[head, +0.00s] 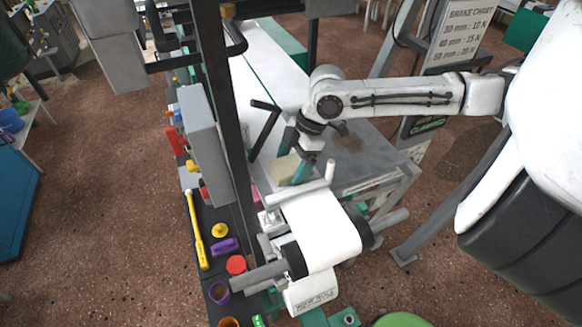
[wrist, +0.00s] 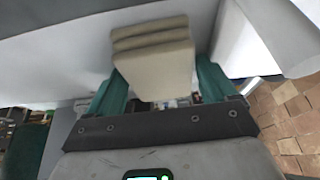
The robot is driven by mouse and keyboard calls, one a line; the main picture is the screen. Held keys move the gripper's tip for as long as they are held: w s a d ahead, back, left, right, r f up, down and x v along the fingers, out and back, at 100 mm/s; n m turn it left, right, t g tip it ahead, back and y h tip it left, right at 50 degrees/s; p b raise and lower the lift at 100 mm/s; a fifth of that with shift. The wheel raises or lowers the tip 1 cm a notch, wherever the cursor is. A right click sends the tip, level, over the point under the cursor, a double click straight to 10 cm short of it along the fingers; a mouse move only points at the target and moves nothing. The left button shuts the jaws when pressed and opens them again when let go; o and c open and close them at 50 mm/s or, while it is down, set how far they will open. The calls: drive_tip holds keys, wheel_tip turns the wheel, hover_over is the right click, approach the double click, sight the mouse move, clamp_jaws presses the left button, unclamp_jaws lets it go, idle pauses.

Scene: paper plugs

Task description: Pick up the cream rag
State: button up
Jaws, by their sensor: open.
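The cream rag (head: 283,168) lies on the grey table in the head view, at the gripper's tip and partly hidden by a teal finger. In the wrist view the rag (wrist: 152,50) is a folded, layered block at the middle top, reaching in between the fingers. My gripper (head: 296,158) points down at the rag. In the wrist view my gripper (wrist: 160,80) is open, with one teal finger on each side of the rag. I cannot tell whether either finger touches it.
A roller machine with white paper (head: 322,228) stands in front of the rag. A black bent handle (head: 264,130) and a dark upright post (head: 226,110) are to its left. The grey table (head: 365,150) has free room on the right.

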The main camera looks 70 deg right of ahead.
drive_tip(key=shift+c, duration=0.3)
drive_tip(key=c, duration=0.7)
drive_tip(key=shift+r, duration=0.15)
